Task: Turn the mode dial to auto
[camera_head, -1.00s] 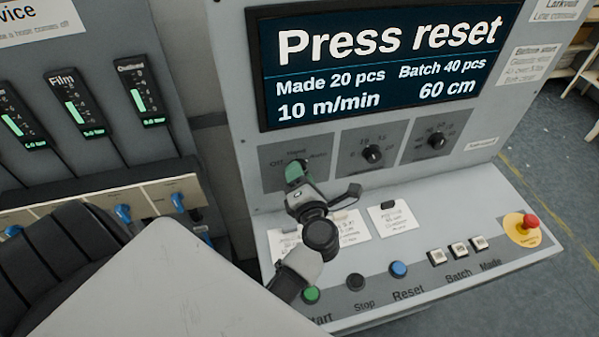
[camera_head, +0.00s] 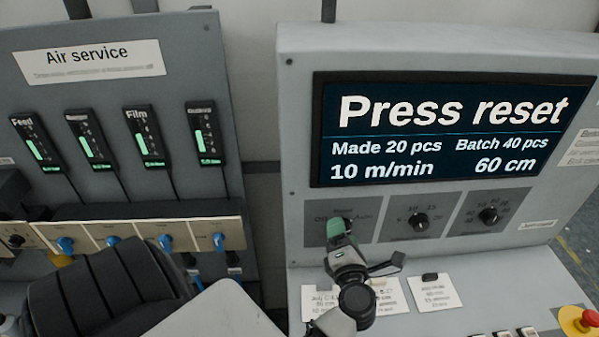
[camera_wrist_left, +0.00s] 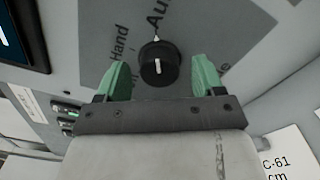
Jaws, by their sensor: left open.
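The mode dial is a black round knob (camera_wrist_left: 158,66) on a dark grey plate (camera_head: 313,235), left of two other dials. In the left wrist view its white marks point up towards a partly cropped word starting "Au", with "Hand" at upper left. In the head view my gripper mostly hides the knob. My left gripper (camera_head: 340,232) is open at the dial. In the left wrist view its green fingers (camera_wrist_left: 159,78) stand on either side of the knob, with gaps showing on both sides. My right gripper is not in view.
The screen (camera_head: 450,130) above reads "Press reset". Two more dials (camera_head: 419,221) (camera_head: 488,215) sit to the right. Paper cards (camera_head: 436,292) and a red stop button (camera_head: 588,318) are on the sloped desk below. The air service panel (camera_head: 120,100) stands left.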

